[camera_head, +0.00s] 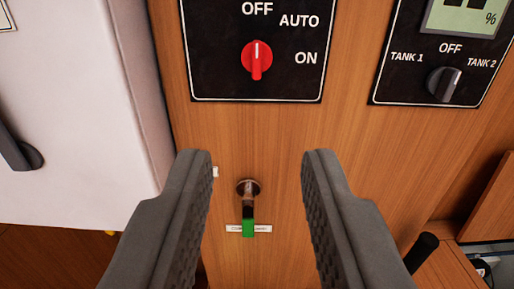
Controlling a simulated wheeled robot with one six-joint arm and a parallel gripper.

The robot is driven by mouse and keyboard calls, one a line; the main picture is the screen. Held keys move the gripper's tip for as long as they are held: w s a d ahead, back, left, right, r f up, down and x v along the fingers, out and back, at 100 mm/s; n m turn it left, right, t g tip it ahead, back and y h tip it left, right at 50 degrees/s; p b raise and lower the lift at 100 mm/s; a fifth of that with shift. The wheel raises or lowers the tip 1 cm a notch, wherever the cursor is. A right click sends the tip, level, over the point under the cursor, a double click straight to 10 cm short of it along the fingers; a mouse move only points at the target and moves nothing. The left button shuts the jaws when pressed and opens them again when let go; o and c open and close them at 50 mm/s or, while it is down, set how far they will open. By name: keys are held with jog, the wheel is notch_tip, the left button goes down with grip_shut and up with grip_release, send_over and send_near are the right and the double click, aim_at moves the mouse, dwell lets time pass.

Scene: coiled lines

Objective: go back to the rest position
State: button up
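My gripper (256,190) is open, with a grey finger on each side of the lower middle of the view. The space between the fingers is empty. Beyond it, a small tap-like fitting with a green-ended lever (248,226) sits on the wooden panel (345,135). The lever points downward over a small white label (262,228), whose text I cannot read. The fingers appear apart from it.
Above is a black plate with a red knob (257,60), marked OFF, AUTO and ON. At right is a tank selector knob (444,84) below a display. A white cabinet (75,100) with a dark handle stands at left. A black rod end (422,250) shows lower right.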

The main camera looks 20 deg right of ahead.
jog(key=s+a+r+n+y, duration=0.1)
jog(key=s+a+r, duration=0.3)
jog(key=s+a, duration=0.25)
jog(key=s+a+r+y, duration=0.1)
jog(key=s+a+r, duration=0.35)
jog(key=s, duration=0.35)
jog(key=s+a+n+y, duration=0.1)
jog(key=s+a, duration=0.3)
jog(key=s, duration=0.4)
jog(key=s+a+n+y, duration=0.1)
jog(key=s+a, duration=0.3)
jog(key=s, duration=0.5)
jog(key=shift+a+r+y, duration=0.2)
jog(key=shift+a+y, duration=0.1)
jog(key=shift+y, duration=0.2)
jog(key=shift+d, duration=0.15)
